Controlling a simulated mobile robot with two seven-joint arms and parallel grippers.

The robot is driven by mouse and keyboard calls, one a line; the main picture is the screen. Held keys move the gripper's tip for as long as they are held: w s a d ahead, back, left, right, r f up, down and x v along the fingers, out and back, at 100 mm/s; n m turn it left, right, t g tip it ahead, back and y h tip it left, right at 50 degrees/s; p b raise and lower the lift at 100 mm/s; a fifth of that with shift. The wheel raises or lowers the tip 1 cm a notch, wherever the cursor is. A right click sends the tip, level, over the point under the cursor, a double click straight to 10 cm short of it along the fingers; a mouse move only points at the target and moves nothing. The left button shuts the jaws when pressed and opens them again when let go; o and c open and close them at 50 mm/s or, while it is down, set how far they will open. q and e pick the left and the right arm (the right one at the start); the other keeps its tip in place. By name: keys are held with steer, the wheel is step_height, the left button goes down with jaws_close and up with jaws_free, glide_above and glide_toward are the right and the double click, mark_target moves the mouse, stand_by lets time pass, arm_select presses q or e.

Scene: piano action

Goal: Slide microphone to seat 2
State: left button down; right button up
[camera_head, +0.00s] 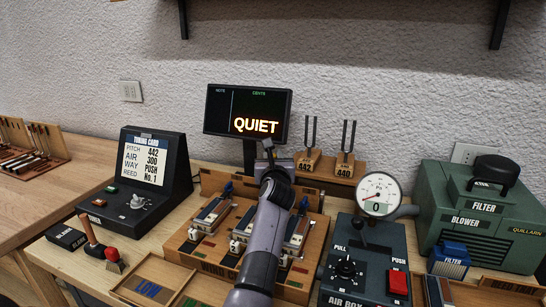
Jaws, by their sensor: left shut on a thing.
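My left arm comes up from the bottom middle across the wooden action stand (183,243). Its gripper (268,152) is at the back of the stand, in front of the black tuner screen (217,110), and is shut on a small dark thing, apparently the microphone, mostly hidden by the gripper. Metal seats with blue-tipped parts stand on the stand, one left of the arm (212,210) and one right of it (300,228). My right gripper is not in view.
Tuning forks (311,132) on a wooden block stand right of the gripper. A round gauge (379,194) tops the air box (372,238). The green blower (478,228) is at right, the tuning card console (147,177) at left. Shallow trays lie in front.

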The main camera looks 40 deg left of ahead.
arm_select(q)
steer(key=shift+w+d+r, duration=0.1)
steer(key=shift+d+r, duration=0.05)
steer(key=shift+r, duration=0.35)
steer(key=c, duration=1.1)
jaws_free()
steer(key=shift+o, duration=0.5)
steer(key=shift+f, duration=0.15)
steer(key=shift+f, duration=0.1)
steer(key=shift+d, duration=0.1)
